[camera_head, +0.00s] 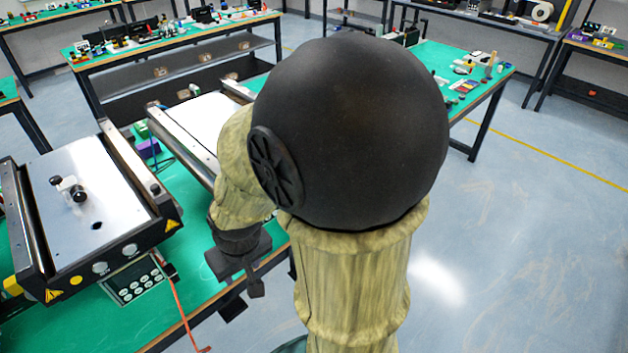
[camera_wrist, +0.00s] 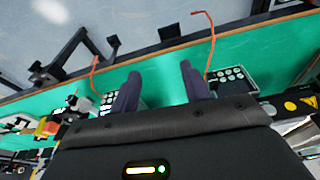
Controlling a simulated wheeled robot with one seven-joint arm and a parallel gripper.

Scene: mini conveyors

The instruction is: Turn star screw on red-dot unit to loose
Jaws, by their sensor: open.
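My gripper (camera_head: 240,268) hangs over the front edge of the green workbench, partly hidden by my arm in the head view. In the wrist view its two dark fingers (camera_wrist: 159,70) stand wide apart with nothing between them. A mini conveyor (camera_head: 105,180) with a pale belt stands at the left of the head view; its front carries a yellow dot (camera_head: 76,281). A second conveyor (camera_head: 190,125) stands beyond it, partly behind my arm. I cannot make out a red dot or a star screw for certain. A dark knob (camera_wrist: 82,105) shows left of the fingers in the wrist view.
A control box (camera_head: 136,280) with several buttons sits below the near conveyor's front, with an orange cable (camera_head: 180,310) beside it. A purple block (camera_head: 148,148) lies between the conveyors. Cluttered benches stand behind. The floor (camera_head: 510,230) at the right is clear.

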